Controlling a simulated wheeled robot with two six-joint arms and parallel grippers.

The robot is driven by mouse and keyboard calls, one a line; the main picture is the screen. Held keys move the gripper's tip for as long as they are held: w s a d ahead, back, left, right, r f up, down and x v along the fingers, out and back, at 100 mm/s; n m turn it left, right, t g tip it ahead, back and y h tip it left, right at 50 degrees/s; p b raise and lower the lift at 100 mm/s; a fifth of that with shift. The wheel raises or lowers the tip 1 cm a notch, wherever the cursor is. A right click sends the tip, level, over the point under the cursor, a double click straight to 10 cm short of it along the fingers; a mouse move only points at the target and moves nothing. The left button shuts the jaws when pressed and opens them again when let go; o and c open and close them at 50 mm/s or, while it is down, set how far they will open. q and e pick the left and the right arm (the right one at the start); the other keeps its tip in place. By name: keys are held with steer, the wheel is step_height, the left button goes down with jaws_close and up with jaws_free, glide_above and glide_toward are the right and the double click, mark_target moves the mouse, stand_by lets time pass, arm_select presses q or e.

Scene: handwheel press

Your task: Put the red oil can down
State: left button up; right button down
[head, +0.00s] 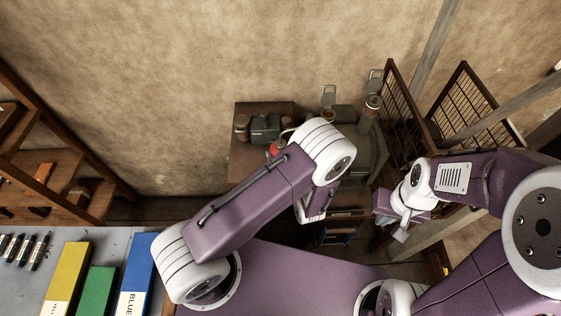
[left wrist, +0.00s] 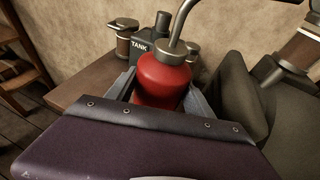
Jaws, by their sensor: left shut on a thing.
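The red oil can (left wrist: 163,80) has a grey neck and a bent spout and stands upright in the left wrist view. My left gripper (left wrist: 165,92) is shut on it, with a grey finger on each side of its body. The can's base is hidden by my gripper, so I cannot tell whether it touches the wooden table (left wrist: 88,83). In the head view only a bit of the red can (head: 274,149) shows beside my left arm, at the table (head: 246,165). My right gripper (head: 401,226) hangs at the right, apart from the can; its jaws are unclear.
A grey machine body (left wrist: 245,95) rises close on the right. Wire-mesh panels (head: 407,112) stand further right. Coloured boxes lie on a bench at lower left.

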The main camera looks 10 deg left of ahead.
arm_select(q)
steer(key=f, duration=0.3)
steer(key=shift+s+d+f, duration=0.1)
steer(key=shift+s+d, duration=0.15)
steer(key=shift+s, duration=0.15)
steer(key=shift+f, duration=0.25)
steer(key=shift+w+a+f, duration=0.1)
steer(key=shift+w, duration=0.1)
steer(key=shift+f, duration=0.1)
arm_select(e)
steer(key=shift+s+d, duration=0.15)
arm_select(q)
steer(key=o, duration=1.5)
steer(key=shift+s, duration=0.1)
arm_select(e)
steer(key=shift+s+d+r, duration=0.1)
steer(key=shift+s, duration=0.05)
arm_select(q)
steer(key=shift+o, duration=0.2)
